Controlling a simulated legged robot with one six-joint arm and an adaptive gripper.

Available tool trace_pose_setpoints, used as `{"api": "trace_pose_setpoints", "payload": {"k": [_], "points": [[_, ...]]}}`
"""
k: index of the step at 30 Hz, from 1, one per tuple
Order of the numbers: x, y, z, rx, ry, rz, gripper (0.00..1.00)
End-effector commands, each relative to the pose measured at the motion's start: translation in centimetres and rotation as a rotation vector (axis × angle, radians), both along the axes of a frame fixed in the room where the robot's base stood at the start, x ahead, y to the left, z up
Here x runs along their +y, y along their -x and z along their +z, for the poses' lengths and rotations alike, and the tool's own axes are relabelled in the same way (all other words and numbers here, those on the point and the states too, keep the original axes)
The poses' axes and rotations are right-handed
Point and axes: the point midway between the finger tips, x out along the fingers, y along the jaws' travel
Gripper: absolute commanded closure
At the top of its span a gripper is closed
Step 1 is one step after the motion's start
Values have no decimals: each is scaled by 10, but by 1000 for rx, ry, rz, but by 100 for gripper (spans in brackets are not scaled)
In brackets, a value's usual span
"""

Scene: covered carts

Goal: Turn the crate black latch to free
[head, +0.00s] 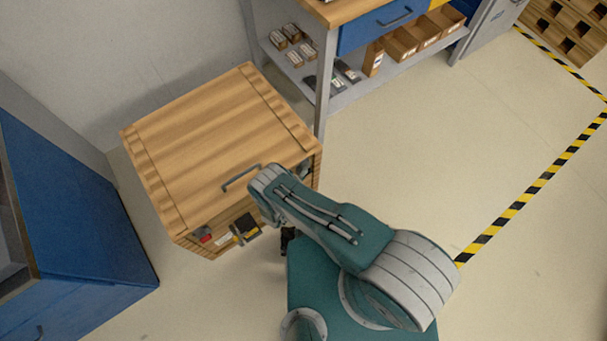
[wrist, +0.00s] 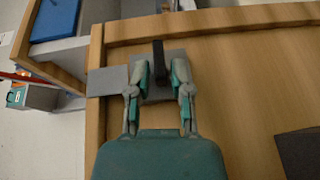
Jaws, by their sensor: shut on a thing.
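The wooden crate (head: 210,135) stands on the floor left of my arm in the head view, with a handle on its lid. Its wooden face (wrist: 235,75) fills much of the wrist view. The black latch (wrist: 158,52) is a narrow dark bar on a grey plate (wrist: 107,81), pointing up in the wrist view. My gripper (wrist: 161,72) is shut on the latch, one finger on each side. The fingers cover part of the plate and the latch's lower end. In the head view my arm hides most of the grip.
A blue cabinet (head: 70,205) stands left of the crate. A workbench with a lower shelf (head: 345,88) stands behind it, its leg close to the crate's right corner. A dark panel (wrist: 298,152) shows at lower right in the wrist view. Open floor (head: 440,150) lies to the right.

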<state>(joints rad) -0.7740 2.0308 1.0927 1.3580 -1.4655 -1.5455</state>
Motion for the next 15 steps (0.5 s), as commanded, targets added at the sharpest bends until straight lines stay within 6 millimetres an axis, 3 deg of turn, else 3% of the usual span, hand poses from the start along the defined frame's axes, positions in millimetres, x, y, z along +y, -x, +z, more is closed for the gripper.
{"api": "trace_pose_setpoints", "payload": {"k": [14, 15], "points": [[0, 1, -3, 1, 9, 4, 100], [0, 1, -3, 1, 9, 4, 64]]}}
